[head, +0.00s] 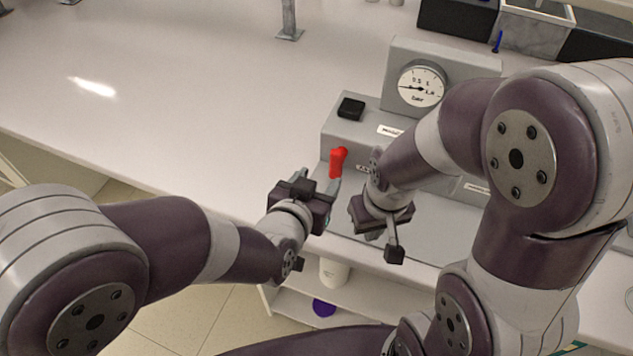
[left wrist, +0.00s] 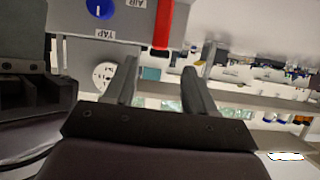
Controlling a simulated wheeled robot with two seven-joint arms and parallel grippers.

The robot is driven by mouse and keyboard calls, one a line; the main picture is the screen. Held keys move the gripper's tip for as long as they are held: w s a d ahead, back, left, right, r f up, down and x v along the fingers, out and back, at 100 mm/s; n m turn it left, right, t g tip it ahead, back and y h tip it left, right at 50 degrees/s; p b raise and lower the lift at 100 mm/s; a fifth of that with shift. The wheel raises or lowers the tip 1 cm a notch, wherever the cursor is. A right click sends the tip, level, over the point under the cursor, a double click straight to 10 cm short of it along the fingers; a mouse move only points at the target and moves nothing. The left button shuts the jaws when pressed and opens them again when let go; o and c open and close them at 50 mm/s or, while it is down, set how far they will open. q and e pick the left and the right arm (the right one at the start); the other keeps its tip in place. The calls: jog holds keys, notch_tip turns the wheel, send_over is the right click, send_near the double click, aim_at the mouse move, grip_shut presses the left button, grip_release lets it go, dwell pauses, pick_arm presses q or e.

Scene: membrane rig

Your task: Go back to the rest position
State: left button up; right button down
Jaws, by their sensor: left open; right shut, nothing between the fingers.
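My left gripper (head: 318,184) is open beside the front left of the grey membrane rig (head: 337,115). It is close to the rig's red lever (head: 338,162), with nothing seen between its fingers. In the left wrist view the open fingers (left wrist: 160,80) point toward the rig, and the red lever (left wrist: 163,24) hangs just beyond them. I cannot tell whether a finger touches it. My right gripper (head: 391,250) is shut and empty, pointing down in front of the rig. My right arm hides part of the rig's front panel.
Dark bins (head: 457,17) stand at the back right. A shelf below the bench holds a white bottle (head: 333,272). The bench (head: 190,90) is clear at left.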

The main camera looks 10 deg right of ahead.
dwell(0.5)
pick_arm(q)
jog(key=s+a+f+g+y, duration=0.2)
jog(key=s+a+f+g, duration=0.1)
jog(key=s+f+g, duration=0.25)
jog(key=s+a+n+g+y, duration=0.1)
jog(key=a+n+g+y, duration=0.1)
jog(key=a, duration=1)
jog(key=s+a+n+g+y, duration=0.1)
jog(key=a+n+g+y, duration=0.1)
jog(key=a, duration=1.1)
jog(key=n+y, duration=0.1)
jog(key=n, duration=0.1)
jog(key=shift+s+r+n+y+p, duration=0.25)
jog(key=shift+r+n+y+p, duration=0.05)
jog(key=shift+r+n+p, duration=0.1)
jog(key=shift+f+g, duration=0.1)
jog(key=shift+g, duration=0.15)
